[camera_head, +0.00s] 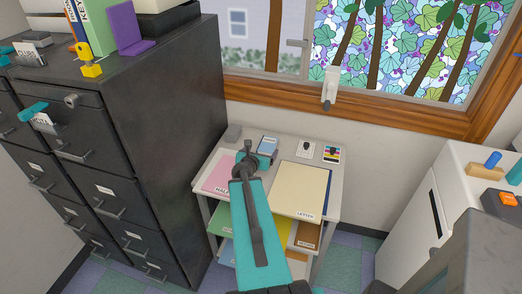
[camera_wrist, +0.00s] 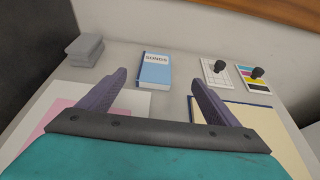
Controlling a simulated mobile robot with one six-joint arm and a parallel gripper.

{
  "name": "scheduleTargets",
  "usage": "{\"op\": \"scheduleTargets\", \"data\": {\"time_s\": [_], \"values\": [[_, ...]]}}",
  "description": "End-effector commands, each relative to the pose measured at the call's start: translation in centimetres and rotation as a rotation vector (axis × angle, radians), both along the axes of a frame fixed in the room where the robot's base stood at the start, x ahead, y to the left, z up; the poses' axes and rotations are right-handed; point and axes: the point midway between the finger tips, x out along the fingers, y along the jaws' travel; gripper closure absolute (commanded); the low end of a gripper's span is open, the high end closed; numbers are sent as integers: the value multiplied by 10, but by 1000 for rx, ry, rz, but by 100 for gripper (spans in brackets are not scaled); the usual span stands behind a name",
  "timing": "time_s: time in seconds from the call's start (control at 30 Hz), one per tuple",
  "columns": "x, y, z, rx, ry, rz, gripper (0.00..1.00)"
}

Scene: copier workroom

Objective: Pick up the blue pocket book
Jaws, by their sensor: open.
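The blue pocket book (camera_wrist: 155,72) lies flat on the top of a small shelf table, with a white band reading "SONGS" on its cover. In the head view the book (camera_head: 268,144) shows just beyond my gripper (camera_head: 254,157), partly hidden by it. In the wrist view my gripper (camera_wrist: 158,88) is open, with its two dark fingers apart and nothing between them. The book is ahead of the fingertips, roughly between them. I cannot tell how high the fingers are above the table.
Grey blocks (camera_wrist: 85,50) sit left of the book. Two stamps on cards, one white (camera_wrist: 217,74) and one coloured (camera_wrist: 254,76), stand to the right. Paper stacks (camera_head: 301,190) cover the table's front. A dark filing cabinet (camera_head: 150,110) rises at left; a window sill is behind.

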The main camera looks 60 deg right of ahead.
Motion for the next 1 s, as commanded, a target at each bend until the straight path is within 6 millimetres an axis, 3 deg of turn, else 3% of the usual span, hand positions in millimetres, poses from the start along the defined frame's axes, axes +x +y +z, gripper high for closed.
{"op": "scheduleTargets", "data": {"time_s": [0.1, 0.63, 1.0], "values": [[0, 0, -13, 0, 1, 0, 16], [3, 0, -15, 0, 1, 4, 16], [13, -27, -28, -1, -1, 4, 16]]}}
